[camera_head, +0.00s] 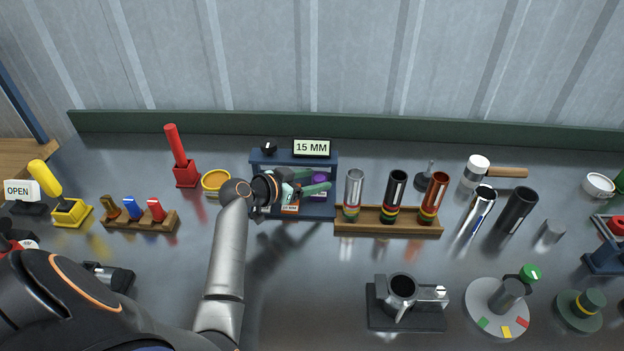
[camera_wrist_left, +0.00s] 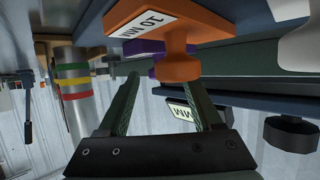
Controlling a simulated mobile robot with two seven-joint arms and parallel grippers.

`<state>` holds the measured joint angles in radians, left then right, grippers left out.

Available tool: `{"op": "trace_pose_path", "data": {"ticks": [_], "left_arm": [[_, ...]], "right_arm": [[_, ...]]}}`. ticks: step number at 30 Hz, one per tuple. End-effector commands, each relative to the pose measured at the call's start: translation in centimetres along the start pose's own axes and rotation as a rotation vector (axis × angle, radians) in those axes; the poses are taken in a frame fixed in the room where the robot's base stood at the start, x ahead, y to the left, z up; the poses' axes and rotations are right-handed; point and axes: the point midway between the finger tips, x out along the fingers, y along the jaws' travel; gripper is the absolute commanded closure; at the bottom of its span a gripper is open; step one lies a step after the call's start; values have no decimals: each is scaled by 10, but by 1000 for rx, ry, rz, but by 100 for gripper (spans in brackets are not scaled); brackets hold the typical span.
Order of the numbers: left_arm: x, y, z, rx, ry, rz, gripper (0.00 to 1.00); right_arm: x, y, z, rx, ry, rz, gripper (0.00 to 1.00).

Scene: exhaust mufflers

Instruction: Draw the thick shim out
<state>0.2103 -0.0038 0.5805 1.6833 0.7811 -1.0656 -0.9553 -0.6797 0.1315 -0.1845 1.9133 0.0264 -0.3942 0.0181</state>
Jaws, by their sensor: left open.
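A small dark blue rack (camera_head: 333,160) stands at the back of the bench. An orange shim (camera_head: 290,209) sits low in it, and a purple shim (camera_head: 320,179) shows at its right. In the left wrist view the orange shim (camera_wrist_left: 170,30) carries a white label reading 10 MM, and its stem points toward my jaws. The purple shim (camera_wrist_left: 148,47) is partly hidden behind it.
A 15 MM display (camera_head: 311,147) tops the rack. A wooden stand (camera_head: 365,227) with several banded tubes is close on the right. A yellow ring (camera_head: 215,181) and a red post (camera_head: 185,172) stand left.

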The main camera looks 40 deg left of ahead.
Motion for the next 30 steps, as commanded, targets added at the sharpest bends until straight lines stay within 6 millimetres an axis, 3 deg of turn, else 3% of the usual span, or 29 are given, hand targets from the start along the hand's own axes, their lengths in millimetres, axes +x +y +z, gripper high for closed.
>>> {"op": "trace_pose_path", "data": {"ticks": [2, 18, 30], "left_arm": [[0, 0, 0, 0, 0, 0, 40], [0, 0, 0, 0, 0, 0, 100], [-1, 0, 0, 0, 0, -1, 100]], "right_arm": [[0, 0, 0, 0, 1, 0, 18], [0, 0, -1, 0, 2, 1, 18], [0, 0, -1, 0, 3, 1, 18]]}}
